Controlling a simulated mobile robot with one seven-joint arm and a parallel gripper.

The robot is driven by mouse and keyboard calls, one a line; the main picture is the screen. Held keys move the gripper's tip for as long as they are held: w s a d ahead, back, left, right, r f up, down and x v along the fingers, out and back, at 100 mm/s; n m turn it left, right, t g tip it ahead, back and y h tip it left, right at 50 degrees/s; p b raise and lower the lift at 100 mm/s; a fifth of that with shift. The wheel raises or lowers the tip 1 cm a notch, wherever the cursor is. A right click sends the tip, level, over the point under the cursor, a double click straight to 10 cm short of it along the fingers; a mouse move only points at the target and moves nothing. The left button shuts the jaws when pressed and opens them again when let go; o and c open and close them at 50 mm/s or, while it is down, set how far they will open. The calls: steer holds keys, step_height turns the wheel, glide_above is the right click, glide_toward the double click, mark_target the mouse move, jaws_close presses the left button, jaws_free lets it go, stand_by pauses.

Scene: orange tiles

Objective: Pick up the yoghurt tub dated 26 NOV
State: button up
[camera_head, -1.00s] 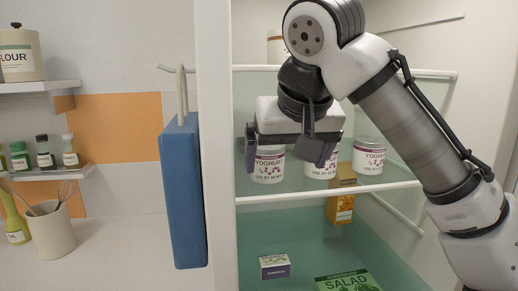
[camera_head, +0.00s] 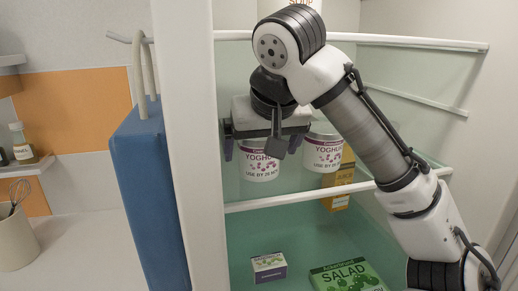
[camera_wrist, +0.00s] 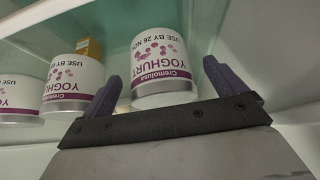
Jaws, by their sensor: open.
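Several white yoghurt tubs with purple print stand on a fridge shelf. The tub reading USE BY 26 NOV (camera_wrist: 162,55) is in the wrist view, upside down in the picture, in front of my gripper (camera_wrist: 163,85) and between its fingers. It is the left tub in the head view (camera_head: 259,168), partly hidden by my gripper (camera_head: 256,148). My gripper is open; I cannot tell how deep its fingers reach beside the tub. A second tub (camera_head: 322,155) stands to its right; it also shows in the wrist view (camera_wrist: 73,83), with another tub (camera_wrist: 18,96) beyond it.
An orange juice carton (camera_head: 337,196) stands behind the right tub. A small box (camera_head: 269,267) and a green salad pack (camera_head: 346,276) lie below. The fridge's side edge (camera_head: 187,150) and a blue hanging thing (camera_head: 150,195) are at left. A shelf (camera_head: 400,40) is above.

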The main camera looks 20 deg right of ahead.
steer(key=shift+x, duration=1.2)
steer(key=c, duration=1.2)
steer(key=shift+c, duration=0.2)
steer(key=shift+r, duration=0.1)
